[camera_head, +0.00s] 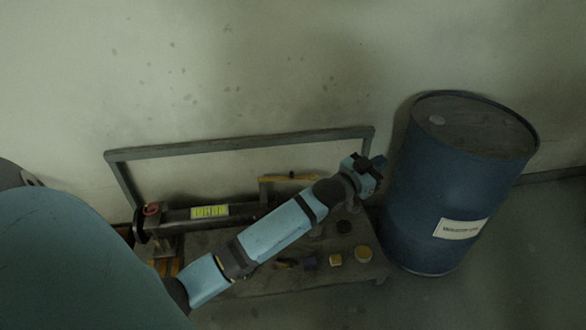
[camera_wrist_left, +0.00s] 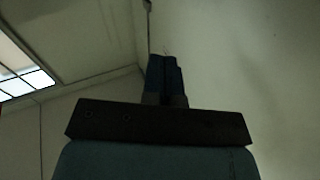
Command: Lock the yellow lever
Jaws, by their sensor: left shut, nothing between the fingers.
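The yellow lever (camera_head: 290,178) lies roughly level in the head view, above the right end of a dark pipe (camera_head: 180,216) on a low bench. My left arm reaches across in front of the pipe. My left gripper (camera_head: 379,160) is to the right of the lever, by the right end of the bench's back frame, apart from the lever. Its blue fingers (camera_wrist_left: 166,76) are together and empty in the left wrist view, which shows only wall and ceiling beyond them. The lever is not in that view. My right gripper is in neither view.
A large blue drum (camera_head: 440,190) stands close to the right of my left gripper. A grey rail frame (camera_head: 240,143) rises behind the bench (camera_head: 235,287). Several small yellow and dark knobs (camera_head: 336,260) sit on the bench's front right. The wall above is bare.

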